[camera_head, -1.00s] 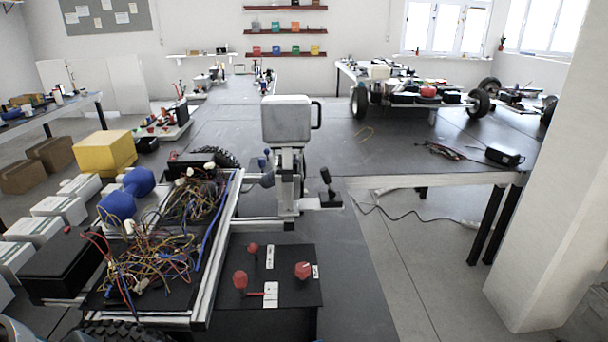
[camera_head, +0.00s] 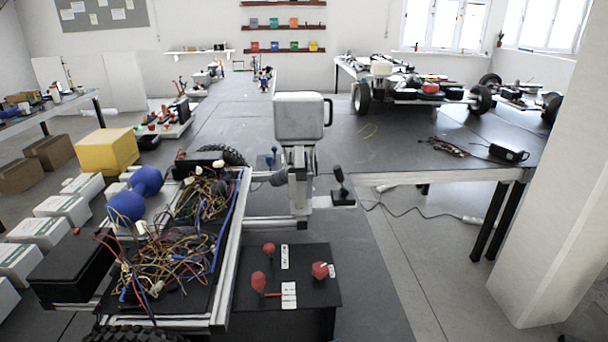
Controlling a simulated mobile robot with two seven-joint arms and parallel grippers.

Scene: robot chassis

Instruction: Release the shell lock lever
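Neither of my grippers is in view. A black panel box (camera_head: 300,296) stands low at front centre. It carries a larger red knob (camera_head: 258,280) at its left with a red bar beside it, a small red knob (camera_head: 269,248) at the back, and a red knob (camera_head: 320,270) at the right. White label cards lie by them, too small to read. A black stick lever (camera_head: 339,183) stands on a bracket right of the grey boxy head (camera_head: 300,116) on its column. I cannot tell which of these is the shell lock lever.
A wheeled chassis (camera_head: 230,275) with tangled wires fills the left front. A dark table (camera_head: 430,160) and a white pillar (camera_head: 545,220) stand at right.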

